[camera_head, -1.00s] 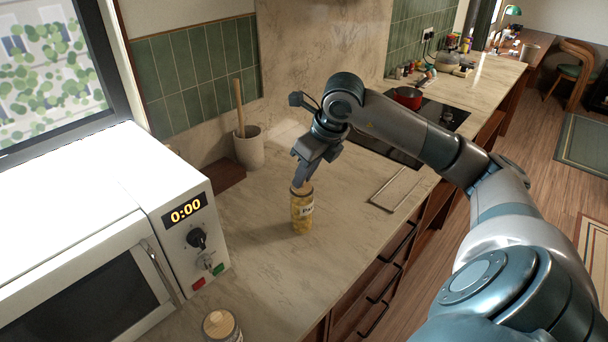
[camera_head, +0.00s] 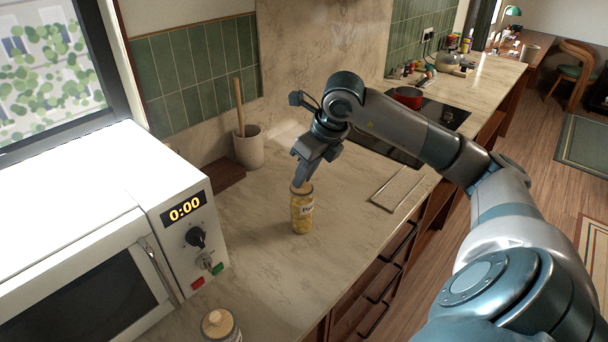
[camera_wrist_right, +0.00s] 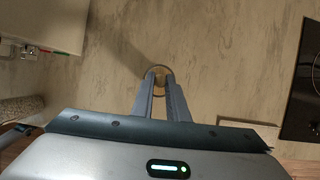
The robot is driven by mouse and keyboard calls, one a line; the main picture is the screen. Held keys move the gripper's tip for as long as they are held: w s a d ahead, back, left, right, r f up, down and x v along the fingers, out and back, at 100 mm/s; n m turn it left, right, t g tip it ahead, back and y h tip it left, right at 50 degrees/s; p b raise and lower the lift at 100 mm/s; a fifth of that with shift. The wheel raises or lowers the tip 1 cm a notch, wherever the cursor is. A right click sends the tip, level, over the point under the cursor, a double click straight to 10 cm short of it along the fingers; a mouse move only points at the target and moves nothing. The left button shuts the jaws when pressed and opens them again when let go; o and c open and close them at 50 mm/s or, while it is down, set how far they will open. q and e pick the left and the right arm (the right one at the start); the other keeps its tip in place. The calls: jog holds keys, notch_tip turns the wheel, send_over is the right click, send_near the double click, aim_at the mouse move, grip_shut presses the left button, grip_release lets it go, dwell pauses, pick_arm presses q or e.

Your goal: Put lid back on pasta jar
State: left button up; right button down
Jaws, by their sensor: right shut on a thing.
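The pasta jar (camera_head: 302,213) stands upright on the marble counter, with yellow pasta inside and a white label. My right gripper (camera_head: 301,183) points down at the jar's top. It is shut on the round wooden lid (camera_wrist_right: 158,72), which shows between the fingertips in the right wrist view. The lid is at the jar's mouth; the fingers partly hide it, and I cannot tell whether it is fully seated. My left gripper is not in view.
A white microwave (camera_head: 120,225) stands at the left. Another jar with a wooden lid (camera_head: 218,322) is at the bottom edge. A utensil crock (camera_head: 248,148) stands by the wall. A cooktop with a red pot (camera_head: 408,97) is further back. Counter around the jar is clear.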

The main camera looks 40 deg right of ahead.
dwell(0.8)
dwell(0.4)
jog(key=c, duration=1.2)
grip_release()
jog(key=shift+r, duration=0.15)
jog(key=shift+r+p, duration=1.85)
jog(key=shift+r, duration=1.5)
jog(key=shift+c, duration=0.4)
grip_shut()
jog(key=shift+f+b, duration=2.55)
jog(key=shift+f, duration=0.15)
